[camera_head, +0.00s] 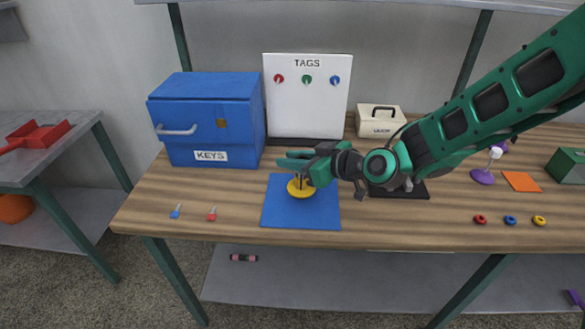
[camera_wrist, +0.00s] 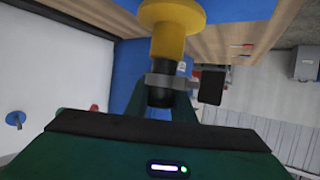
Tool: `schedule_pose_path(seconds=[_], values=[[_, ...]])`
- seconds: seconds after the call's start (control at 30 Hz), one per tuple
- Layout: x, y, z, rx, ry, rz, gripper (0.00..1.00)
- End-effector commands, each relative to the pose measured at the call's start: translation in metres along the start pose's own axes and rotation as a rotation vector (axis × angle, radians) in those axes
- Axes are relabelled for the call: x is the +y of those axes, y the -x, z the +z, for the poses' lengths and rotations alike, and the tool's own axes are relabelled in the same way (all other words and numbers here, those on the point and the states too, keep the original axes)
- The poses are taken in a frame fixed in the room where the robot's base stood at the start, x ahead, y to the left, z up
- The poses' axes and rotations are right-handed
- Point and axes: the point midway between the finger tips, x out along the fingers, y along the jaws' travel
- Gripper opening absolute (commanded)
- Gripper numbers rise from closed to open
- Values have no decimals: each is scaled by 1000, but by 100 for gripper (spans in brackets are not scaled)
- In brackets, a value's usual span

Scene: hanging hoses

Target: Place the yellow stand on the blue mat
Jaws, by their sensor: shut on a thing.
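My gripper (camera_head: 296,163) comes in from the right and is shut on the upper part of the stand. In the wrist view the yellow stand (camera_wrist: 172,30) points away from my gripper, with a black part and a grey clamp-like piece near my fingers. Blue shows behind it there.
A blue KEYS box (camera_head: 205,122) and a white TAGS board (camera_head: 306,97) stand behind the mat. A blue key (camera_head: 175,212) and a red key (camera_head: 212,214) lie left of it. A black base (camera_head: 405,190) is close on the right, under my arm. Coloured rings (camera_head: 510,220) lie far right.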

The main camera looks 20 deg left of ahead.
Motion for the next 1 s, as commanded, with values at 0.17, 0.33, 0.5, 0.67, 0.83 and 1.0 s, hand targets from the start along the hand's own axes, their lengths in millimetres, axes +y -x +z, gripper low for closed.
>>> schedule_pose_path(seconds=[0.17, 0.33, 0.5, 0.67, 0.83, 1.0], values=[[0, -10, 24, -3, -3, -1, 0], [0, -11, 28, 0, 0, 0, 0], [0, -11, 28, -1, 0, 0, 0], [0, -12, 30, -1, 0, 0, 39], [0, -12, 30, -1, 0, 0, 41], [0, -11, 29, -1, 0, 1, 41]])
